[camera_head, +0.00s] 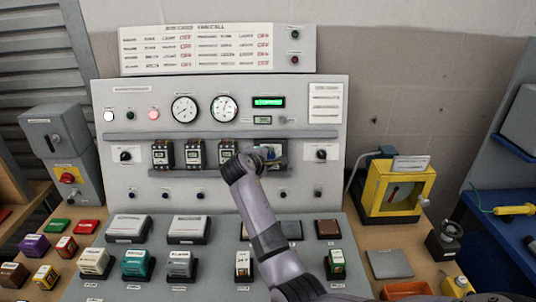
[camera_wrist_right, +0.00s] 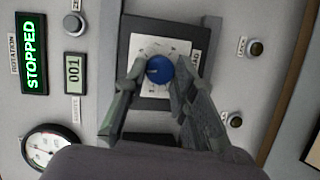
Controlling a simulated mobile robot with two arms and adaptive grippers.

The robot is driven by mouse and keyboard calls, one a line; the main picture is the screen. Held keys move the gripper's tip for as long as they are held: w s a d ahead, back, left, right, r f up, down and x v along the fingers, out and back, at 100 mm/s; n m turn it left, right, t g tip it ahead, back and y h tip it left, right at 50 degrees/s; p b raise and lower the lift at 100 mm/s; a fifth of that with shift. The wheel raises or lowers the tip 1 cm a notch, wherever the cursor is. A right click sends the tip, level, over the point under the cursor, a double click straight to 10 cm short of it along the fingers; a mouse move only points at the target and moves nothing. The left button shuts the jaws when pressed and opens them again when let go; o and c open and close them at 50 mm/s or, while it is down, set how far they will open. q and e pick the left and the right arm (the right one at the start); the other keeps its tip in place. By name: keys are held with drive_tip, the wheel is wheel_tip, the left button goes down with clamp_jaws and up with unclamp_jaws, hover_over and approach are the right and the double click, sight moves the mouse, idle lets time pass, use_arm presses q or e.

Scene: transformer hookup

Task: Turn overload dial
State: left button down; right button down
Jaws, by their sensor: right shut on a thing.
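The overload dial is a round blue knob (camera_wrist_right: 160,68) on a white square scale plate (camera_wrist_right: 150,48) with a dark surround, seen in the right wrist view. My right gripper (camera_wrist_right: 158,76) has one finger on each side of the knob and is shut on it. In the head view my right gripper (camera_head: 262,155) reaches up to the right part of the upright panel (camera_head: 225,95). It hides most of the dial there. My left gripper is not in view.
A green display (camera_wrist_right: 33,54) reads STOPPED, and a small counter (camera_wrist_right: 74,72) reads 001. Several dark breaker modules (camera_head: 194,153) sit left of the gripper. A black rotary switch (camera_head: 321,154) is on the right. Several blocks cover the bench; a yellow device (camera_head: 398,187) stands at right.

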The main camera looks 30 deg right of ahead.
drive_tip(key=m+p, duration=0.1)
drive_tip(key=m+y+p, duration=0.1)
drive_tip(key=m, duration=0.1)
drive_tip(key=m+y+p, duration=0.1)
drive_tip(key=shift+d+r+m+g, duration=0.15)
drive_tip(key=shift+r+m+g, duration=0.15)
drive_tip(key=shift+m, duration=0.1)
drive_tip(key=shift+f+m+y+p, duration=0.1)
drive_tip(key=shift+m+y+p, duration=0.6)
drive_tip(key=shift+m, duration=0.7)
drive_tip(key=shift+f, duration=0.1)
drive_tip(key=c, duration=1.3)
unclamp_jaws()
drive_tip(key=shift+d, duration=0.1)
drive_tip(key=v, duration=1.2)
drive_tip(key=shift+s, duration=0.15)
